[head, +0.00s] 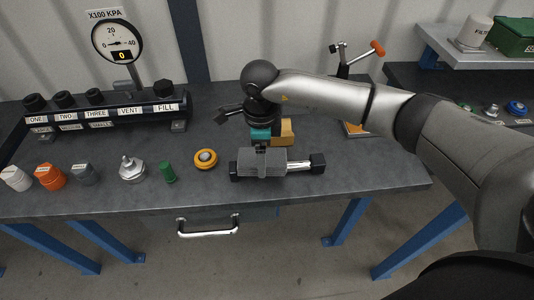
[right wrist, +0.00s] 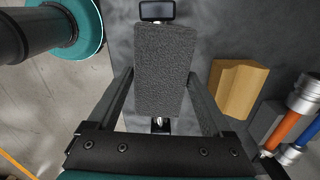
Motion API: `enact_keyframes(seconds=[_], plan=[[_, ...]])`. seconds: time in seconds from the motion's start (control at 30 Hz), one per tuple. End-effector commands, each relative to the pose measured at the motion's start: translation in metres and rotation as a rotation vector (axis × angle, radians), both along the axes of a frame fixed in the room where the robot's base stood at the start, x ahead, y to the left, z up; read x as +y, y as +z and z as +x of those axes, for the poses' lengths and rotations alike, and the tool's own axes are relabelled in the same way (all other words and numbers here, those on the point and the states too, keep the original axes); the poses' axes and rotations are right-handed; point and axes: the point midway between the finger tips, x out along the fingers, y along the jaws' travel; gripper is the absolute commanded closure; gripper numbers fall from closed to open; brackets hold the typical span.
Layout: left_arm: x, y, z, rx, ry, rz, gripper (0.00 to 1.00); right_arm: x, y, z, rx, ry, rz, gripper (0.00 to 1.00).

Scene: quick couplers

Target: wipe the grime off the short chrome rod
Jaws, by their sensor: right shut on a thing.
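The short chrome rod (head: 299,165) lies level above the bench between two black end blocks, left (head: 234,171) and right (head: 318,161). A grey, rough-textured pad (head: 262,164) sits across the rod and covers its left and middle parts. My right gripper (head: 262,146) comes down from above and is shut on the pad. In the right wrist view, the pad (right wrist: 164,70) is between the two fingers, and a bit of chrome (right wrist: 160,125) shows below it. I cannot make out grime on the bare part; the rod under the pad is hidden. My left gripper is not in view.
A tan block (head: 283,132) stands just behind the rod. A yellow ring-shaped part (head: 205,159), a green cap (head: 167,172) and a metal fitting (head: 131,169) stand to the left. The labelled manifold (head: 110,112) and gauge (head: 118,43) are at back left. Bench right of the rod is clear.

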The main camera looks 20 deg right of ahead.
Motion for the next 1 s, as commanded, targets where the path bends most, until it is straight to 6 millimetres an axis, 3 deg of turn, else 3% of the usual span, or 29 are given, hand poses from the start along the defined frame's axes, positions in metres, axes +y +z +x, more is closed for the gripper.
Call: enact_keyframes(seconds=[0.63,1.0], plan=[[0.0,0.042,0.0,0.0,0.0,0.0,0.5,0.0,0.057,-0.001,0.003,0.001,0.0,0.74],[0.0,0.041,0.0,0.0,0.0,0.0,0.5,0.0,0.058,-0.001,0.004,0.0,0.001,0.74]])
